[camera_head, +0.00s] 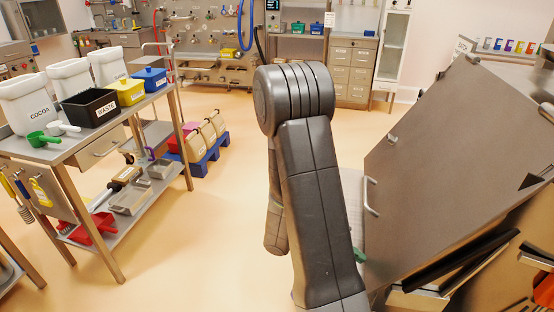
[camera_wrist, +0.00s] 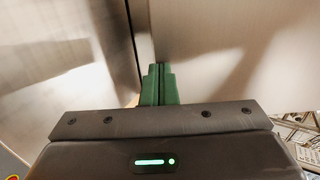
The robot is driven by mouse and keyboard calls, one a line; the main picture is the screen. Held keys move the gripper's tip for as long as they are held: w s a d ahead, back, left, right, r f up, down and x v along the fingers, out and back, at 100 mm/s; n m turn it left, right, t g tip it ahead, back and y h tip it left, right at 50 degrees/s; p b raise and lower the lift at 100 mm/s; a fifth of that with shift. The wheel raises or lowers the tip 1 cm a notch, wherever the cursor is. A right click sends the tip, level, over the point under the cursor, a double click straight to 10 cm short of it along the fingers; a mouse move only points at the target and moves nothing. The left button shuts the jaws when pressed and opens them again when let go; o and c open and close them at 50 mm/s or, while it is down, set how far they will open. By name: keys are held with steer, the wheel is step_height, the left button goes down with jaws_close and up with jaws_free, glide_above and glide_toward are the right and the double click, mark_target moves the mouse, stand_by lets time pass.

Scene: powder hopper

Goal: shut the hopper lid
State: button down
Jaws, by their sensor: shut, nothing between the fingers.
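The hopper lid (camera_head: 450,150) is a large flat steel panel at the right of the head view. It stands tilted, raised at an angle, with a bar handle (camera_head: 371,197) on its left edge. Below it, dark edging (camera_head: 465,262) shows along part of the hopper. My gripper is mostly hidden behind my arm in the head view; only a bit of green shows low beside the lid. In the wrist view my gripper (camera_wrist: 159,85) has its green fingers together and empty, close to steel surfaces on both sides. I cannot tell whether they touch.
A steel cart (camera_head: 75,145) at the left holds white tubs, a black box (camera_head: 90,107), yellow and blue boxes and scoops. A blue pallet (camera_head: 205,153) with containers stands behind it. Cabinets (camera_head: 352,70) line the back. The floor between cart and my arm is clear.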

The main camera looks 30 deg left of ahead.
steer(key=shift+b+x, duration=0.3)
steer(key=shift+x, duration=0.65)
steer(key=shift+s+f+h, duration=0.15)
steer(key=shift+f+h, duration=0.1)
steer(key=shift+h, duration=0.05)
